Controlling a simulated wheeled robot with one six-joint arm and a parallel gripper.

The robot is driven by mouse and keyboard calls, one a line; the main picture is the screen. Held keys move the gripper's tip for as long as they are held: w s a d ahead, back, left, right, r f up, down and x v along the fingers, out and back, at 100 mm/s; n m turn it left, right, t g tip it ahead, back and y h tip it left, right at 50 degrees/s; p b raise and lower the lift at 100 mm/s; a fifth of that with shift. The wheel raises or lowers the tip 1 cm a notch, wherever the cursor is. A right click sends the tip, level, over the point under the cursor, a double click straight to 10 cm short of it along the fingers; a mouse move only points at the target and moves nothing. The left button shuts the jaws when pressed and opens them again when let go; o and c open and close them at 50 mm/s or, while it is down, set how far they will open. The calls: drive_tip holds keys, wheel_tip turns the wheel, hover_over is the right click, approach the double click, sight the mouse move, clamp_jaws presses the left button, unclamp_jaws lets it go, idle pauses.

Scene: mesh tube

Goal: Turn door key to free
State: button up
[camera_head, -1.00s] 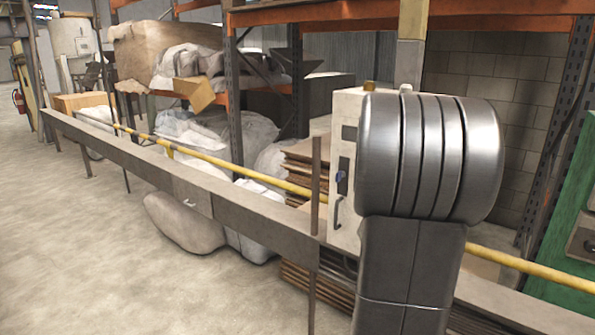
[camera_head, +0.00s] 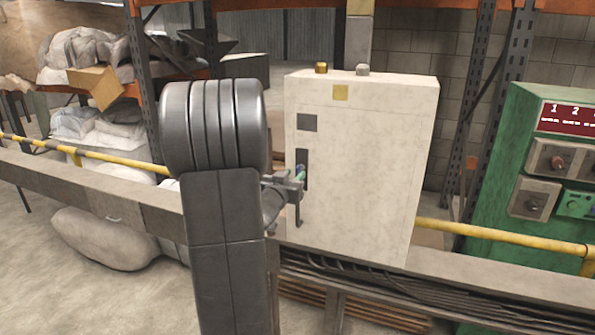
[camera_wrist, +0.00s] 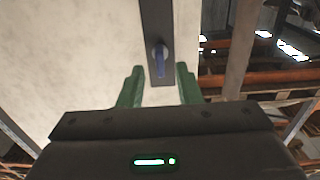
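A dark lock plate (camera_head: 302,156) runs up the door's left side. In the wrist view a blue key (camera_wrist: 160,62) sits upright in a round lock on that dark plate (camera_wrist: 156,22). My gripper (camera_wrist: 160,76) is open, with its green fingertips apart to either side of the key's line. The key shows just past the tips, and I see no contact. In the head view my gripper (camera_head: 299,178) is at the plate and largely covers the key.
A dark door handle (camera_head: 298,212) sits below the lock. A green control panel (camera_head: 515,170) stands right. Racking with sacks (camera_head: 85,55) is at left.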

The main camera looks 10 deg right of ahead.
sight(296, 172)
drive_tip(key=shift+x, duration=2.15)
drive_tip(key=shift+c, duration=0.4)
clamp_jaws()
